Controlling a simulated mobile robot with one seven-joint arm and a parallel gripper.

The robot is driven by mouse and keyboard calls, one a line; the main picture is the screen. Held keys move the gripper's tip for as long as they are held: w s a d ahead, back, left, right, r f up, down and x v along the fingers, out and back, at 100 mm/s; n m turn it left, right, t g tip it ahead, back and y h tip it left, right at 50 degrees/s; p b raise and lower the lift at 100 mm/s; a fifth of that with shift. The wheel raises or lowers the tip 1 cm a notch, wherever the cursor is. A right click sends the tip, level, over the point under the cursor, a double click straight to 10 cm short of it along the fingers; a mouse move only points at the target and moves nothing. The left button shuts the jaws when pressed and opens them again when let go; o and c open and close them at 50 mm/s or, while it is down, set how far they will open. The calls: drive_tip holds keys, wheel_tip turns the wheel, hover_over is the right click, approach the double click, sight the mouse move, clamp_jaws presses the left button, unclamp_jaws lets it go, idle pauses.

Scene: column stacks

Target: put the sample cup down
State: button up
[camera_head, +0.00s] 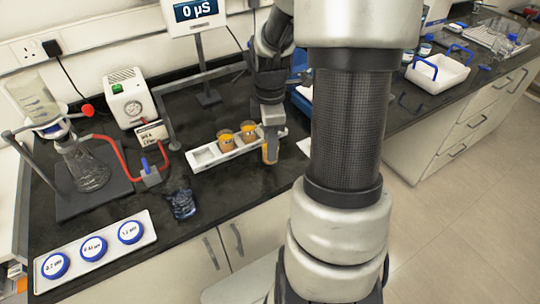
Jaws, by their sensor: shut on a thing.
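A sample cup with amber contents (270,152) is in my gripper (271,132), at the right end of a white holder (238,154) on the dark bench. I cannot tell whether the held cup touches the bench or hangs above it. The holder has two cups with orange-brown contents, one (225,140) near its middle and one (248,131) further right. The holder's left place (205,153) looks empty. My gripper points down and is shut on the cup; its fingers are small in view and partly hide the cup's top.
A glass flask with a funnel (85,165) and red tubing stand at the left. A tray of blue-rimmed discs (93,247) lies front left. A meter on a stand (196,12) is behind. Bare bench (235,192) lies in front.

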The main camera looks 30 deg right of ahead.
drive_tip(key=shift+f, duration=1.9)
drive_tip(key=shift+f+b, duration=0.2)
drive_tip(key=shift+b, duration=0.15)
drive_tip(key=o, duration=1.1)
drive_tip(key=shift+c, duration=0.2)
drive_tip(key=shift+r, duration=0.1)
wheel_tip(320, 180, up, 12)
drive_tip(key=p, duration=0.1)
drive_tip(key=shift+r+p, duration=0.15)
drive_tip(key=shift+p, duration=0.25)
